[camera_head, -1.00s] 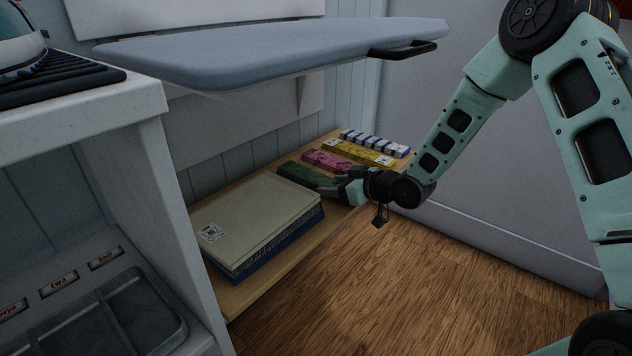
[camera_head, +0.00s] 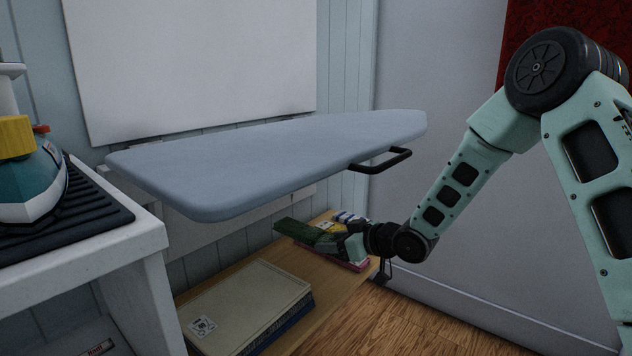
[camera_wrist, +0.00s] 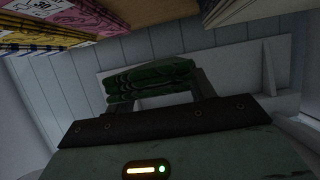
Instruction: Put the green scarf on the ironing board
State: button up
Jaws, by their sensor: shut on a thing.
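The green scarf (camera_head: 300,231) is a folded dark green bundle. My gripper (camera_head: 326,241) is shut on its near end and holds it above the low wooden shelf, below the ironing board. In the wrist view the scarf (camera_wrist: 152,80) lies between my two fingers, with a darker pattern on its folds. The ironing board (camera_head: 270,155) is grey-blue, folded out level from the wall, with its top bare. A black handle (camera_head: 385,160) sits under its right end.
An iron (camera_head: 30,185) stands on a black ribbed mat on the white counter at left.

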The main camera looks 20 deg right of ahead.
aim_at(332, 128)
jog(key=k+l, duration=0.75)
jog(key=i+l, duration=0.1)
jog(key=l, duration=0.15)
